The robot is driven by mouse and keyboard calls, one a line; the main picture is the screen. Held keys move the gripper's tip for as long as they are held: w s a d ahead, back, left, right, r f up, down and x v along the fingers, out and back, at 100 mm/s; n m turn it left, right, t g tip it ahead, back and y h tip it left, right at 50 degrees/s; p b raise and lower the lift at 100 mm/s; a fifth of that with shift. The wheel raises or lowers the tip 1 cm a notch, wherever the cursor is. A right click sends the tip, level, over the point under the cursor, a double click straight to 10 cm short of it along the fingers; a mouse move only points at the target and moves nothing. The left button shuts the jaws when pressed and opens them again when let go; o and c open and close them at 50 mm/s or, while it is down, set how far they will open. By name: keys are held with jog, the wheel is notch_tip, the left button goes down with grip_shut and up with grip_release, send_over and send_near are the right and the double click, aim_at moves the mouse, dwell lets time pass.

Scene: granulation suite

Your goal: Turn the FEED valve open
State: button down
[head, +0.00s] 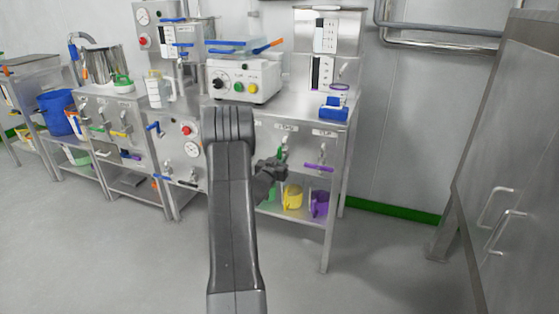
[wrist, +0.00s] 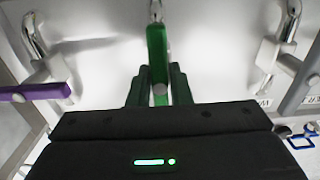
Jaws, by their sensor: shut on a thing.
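A green valve lever (wrist: 157,52) shows in the middle of the wrist view, in line with its short metal pipe. My gripper (wrist: 160,88) is shut on this lever, with one dark finger on each side. In the head view the green lever (head: 281,153) is small, on the front of the steel bench under the white control box, and my gripper (head: 279,163) reaches it from below. The label above it is too small to read, so I cannot confirm it says FEED. My gripper's body hides the lever's near end.
A purple lever (wrist: 35,92) lies crosswise on a neighbouring valve; it is right of the green one in the head view (head: 319,167). A grey-handled valve (wrist: 268,55) is on the other side. Yellow (head: 293,197) and purple (head: 319,204) jugs stand on the shelf below.

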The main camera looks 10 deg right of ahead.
jog(key=shift+f, duration=0.1)
jog(key=c, duration=1.3)
grip_release()
jog(key=p+v, duration=0.1)
jog(key=v, duration=1.2)
jog(key=shift+s+a+p, duration=0.25)
jog(key=shift+s+p, duration=0.1)
jog(key=shift+p, duration=0.05)
jog(key=b+x, duration=0.2)
jog(key=x, duration=1.2)
